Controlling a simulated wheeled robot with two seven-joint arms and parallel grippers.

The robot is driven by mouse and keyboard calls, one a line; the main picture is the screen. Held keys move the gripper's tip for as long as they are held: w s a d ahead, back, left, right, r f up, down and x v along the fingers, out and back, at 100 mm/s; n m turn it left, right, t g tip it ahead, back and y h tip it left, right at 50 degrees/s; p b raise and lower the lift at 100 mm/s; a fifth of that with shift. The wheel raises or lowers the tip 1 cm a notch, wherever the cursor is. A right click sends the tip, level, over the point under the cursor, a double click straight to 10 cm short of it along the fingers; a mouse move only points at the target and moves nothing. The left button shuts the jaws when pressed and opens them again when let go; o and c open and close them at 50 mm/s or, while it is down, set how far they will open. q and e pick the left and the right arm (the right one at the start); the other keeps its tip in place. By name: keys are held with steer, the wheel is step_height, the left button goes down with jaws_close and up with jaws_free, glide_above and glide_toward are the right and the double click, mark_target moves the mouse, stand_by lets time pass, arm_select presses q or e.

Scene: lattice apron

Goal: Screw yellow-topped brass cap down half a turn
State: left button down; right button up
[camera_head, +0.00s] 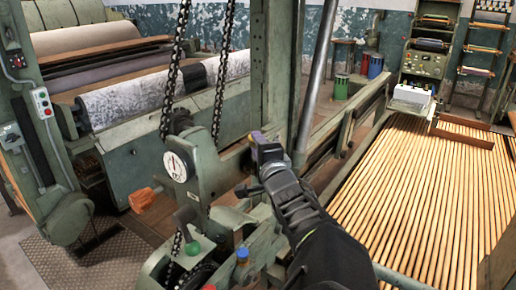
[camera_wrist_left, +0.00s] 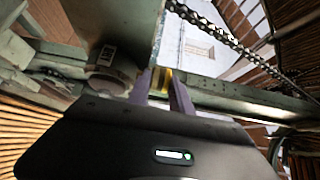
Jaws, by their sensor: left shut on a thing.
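My left gripper (camera_head: 258,142) reaches in from the bottom of the head view to the green machine frame, near the upright post. In the left wrist view its two purple-grey fingers (camera_wrist_left: 166,84) are shut on a small yellow and brass-coloured piece, the yellow-topped brass cap (camera_wrist_left: 160,80). Only part of the cap shows between the fingers. In the head view the gripper mostly hides it. How far it is screwed down cannot be told. My right gripper is in neither view.
The green post (camera_head: 270,75) rises close behind. Rows of wooden slats (camera_head: 430,190) fill the right. An orange part (camera_head: 147,199) sits lower left.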

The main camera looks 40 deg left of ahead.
arm_select(q)
steer(key=shift+f, duration=0.15)
steer(key=c, duration=1.4)
jaws_free()
steer(key=shift+c, duration=0.2)
steer(key=v, duration=0.7)
steer(key=shift+s+d, duration=0.25)
steer(key=shift+d, duration=0.05)
steer(key=shift+p, duration=0.3)
